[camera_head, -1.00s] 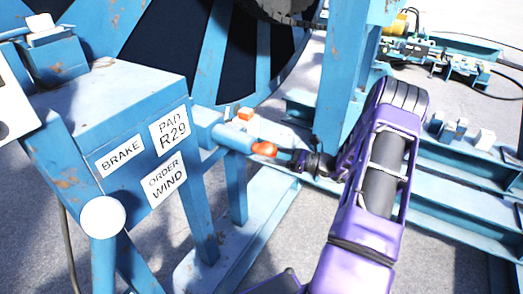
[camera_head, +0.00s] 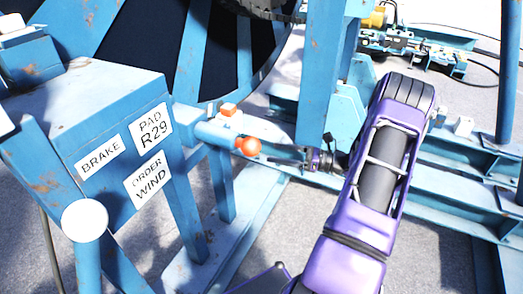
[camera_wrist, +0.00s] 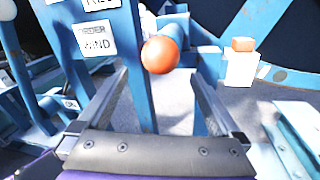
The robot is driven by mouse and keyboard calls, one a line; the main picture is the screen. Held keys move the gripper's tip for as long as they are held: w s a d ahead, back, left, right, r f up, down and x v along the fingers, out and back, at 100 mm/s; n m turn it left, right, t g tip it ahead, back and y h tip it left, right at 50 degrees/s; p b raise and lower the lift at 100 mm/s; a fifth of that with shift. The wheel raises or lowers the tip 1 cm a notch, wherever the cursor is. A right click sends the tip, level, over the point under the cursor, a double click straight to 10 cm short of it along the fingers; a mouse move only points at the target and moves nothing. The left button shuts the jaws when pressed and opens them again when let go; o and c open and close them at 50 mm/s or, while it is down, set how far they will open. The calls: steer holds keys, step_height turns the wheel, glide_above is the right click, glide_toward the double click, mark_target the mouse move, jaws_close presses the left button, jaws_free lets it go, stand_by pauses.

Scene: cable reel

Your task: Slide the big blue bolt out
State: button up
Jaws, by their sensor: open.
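The big blue bolt (camera_head: 217,132) lies level at the right side of the blue brake stand, with a round orange knob (camera_head: 249,146) on its near end. In the wrist view the orange knob (camera_wrist: 161,54) hides much of the bolt behind it. My gripper (camera_head: 283,160) is to the right of the knob and apart from it, partly hidden by my purple arm. In the wrist view my gripper (camera_wrist: 160,76) has its two fingers wide apart, with nothing between them. The knob appears beyond the fingertips, roughly midway between them.
The brake stand (camera_head: 110,95) bears white labels. A small orange block (camera_head: 228,109) sits just above the bolt, on a pale piece. A blue upright post (camera_head: 318,75) stands behind my gripper. The large dark reel (camera_head: 145,50) is behind. Blue floor rails (camera_head: 450,190) run right.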

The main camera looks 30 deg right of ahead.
steer(key=v, duration=0.9)
steer(key=shift+s, duration=0.1)
